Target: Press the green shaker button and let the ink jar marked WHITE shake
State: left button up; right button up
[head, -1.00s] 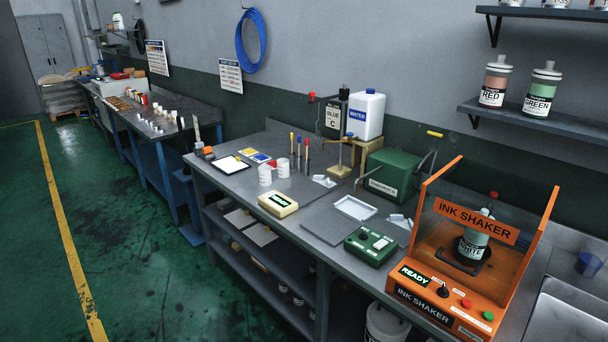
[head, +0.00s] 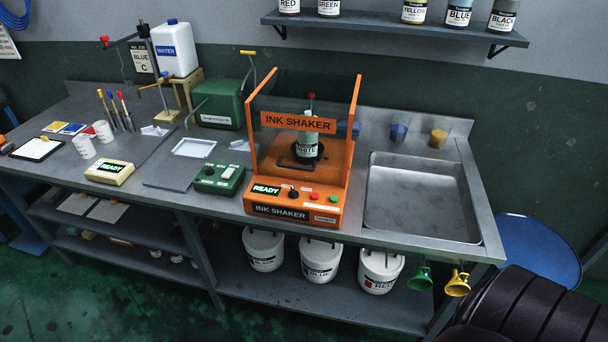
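The orange ink shaker (head: 345,170) stands on the bench in the middle of the head view. Its display (head: 266,190) reads READY. The green shaker button (head: 333,213) is at the right end of its sloped front panel, right of a red button (head: 315,197) and a black knob (head: 293,191). The ink jar marked WHITE (head: 307,148) stands upright inside the shaker, behind the "INK SHAKER" sign, with a red-topped part above it. A black handle (head: 296,163) is in front of the jar. Neither gripper is in view.
A metal sink (head: 420,205) lies right of the shaker. A dark green control box (head: 218,180) and a green machine (head: 220,103) are to its left. Ink jars stand on the wall shelf (head: 390,30). Labelled white buckets (head: 318,262) are under the bench. A black ribbed object (head: 540,310) fills the lower right corner.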

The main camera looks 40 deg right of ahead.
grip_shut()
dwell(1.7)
